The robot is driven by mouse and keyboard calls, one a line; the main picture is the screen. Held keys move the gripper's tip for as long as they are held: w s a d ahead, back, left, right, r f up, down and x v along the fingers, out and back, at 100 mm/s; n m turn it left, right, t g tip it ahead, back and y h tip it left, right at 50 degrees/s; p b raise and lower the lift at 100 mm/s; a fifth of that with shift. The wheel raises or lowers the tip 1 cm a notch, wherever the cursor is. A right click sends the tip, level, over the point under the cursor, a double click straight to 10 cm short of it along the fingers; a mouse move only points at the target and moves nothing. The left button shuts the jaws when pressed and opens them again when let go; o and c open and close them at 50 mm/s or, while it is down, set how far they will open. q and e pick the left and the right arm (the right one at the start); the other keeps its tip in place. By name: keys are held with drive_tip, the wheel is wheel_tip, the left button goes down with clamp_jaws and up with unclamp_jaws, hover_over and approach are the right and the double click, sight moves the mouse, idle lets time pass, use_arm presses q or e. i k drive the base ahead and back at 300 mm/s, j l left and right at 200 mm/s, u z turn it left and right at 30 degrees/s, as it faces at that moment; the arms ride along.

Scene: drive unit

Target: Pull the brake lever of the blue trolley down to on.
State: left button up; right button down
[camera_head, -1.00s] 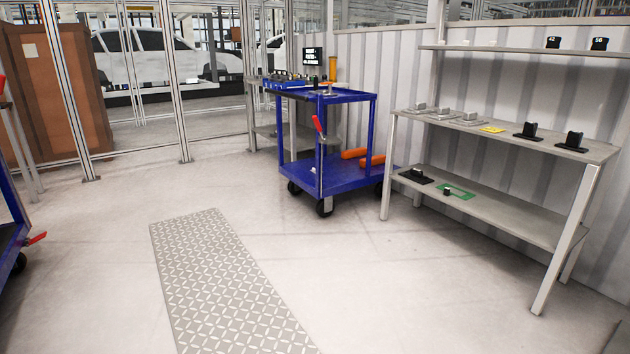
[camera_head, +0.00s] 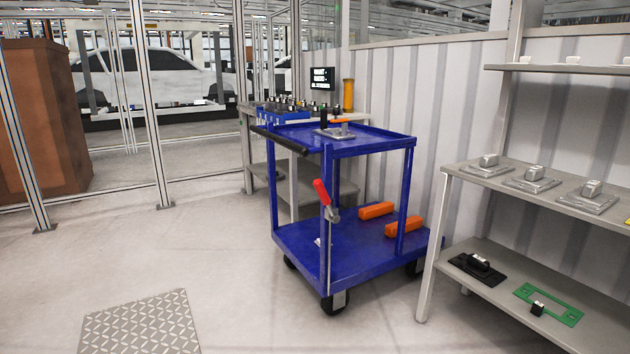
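The blue trolley (camera_head: 350,245) stands on wheels in the middle of the view, in front of a grey workbench. Its brake lever (camera_head: 322,193) has a red handle and sits on the near corner post. The red handle points up and slightly left from its metal pivot (camera_head: 332,214). A black push handle (camera_head: 279,141) sticks out at the trolley's top left. Neither of my grippers is in view.
Two orange blocks (camera_head: 376,210) lie on the trolley's lower shelf. A metal part (camera_head: 335,132) sits on its top. A grey shelf unit (camera_head: 478,190) stands close on the right. A patterned floor plate (camera_head: 140,326) lies at front left. The floor before the trolley is clear.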

sight(325, 200)
drive_tip(key=i+u, duration=0.2)
drive_tip(key=i, duration=0.55)
drive_tip(key=i+l+u, duration=0.2)
drive_tip(key=i, duration=0.55)
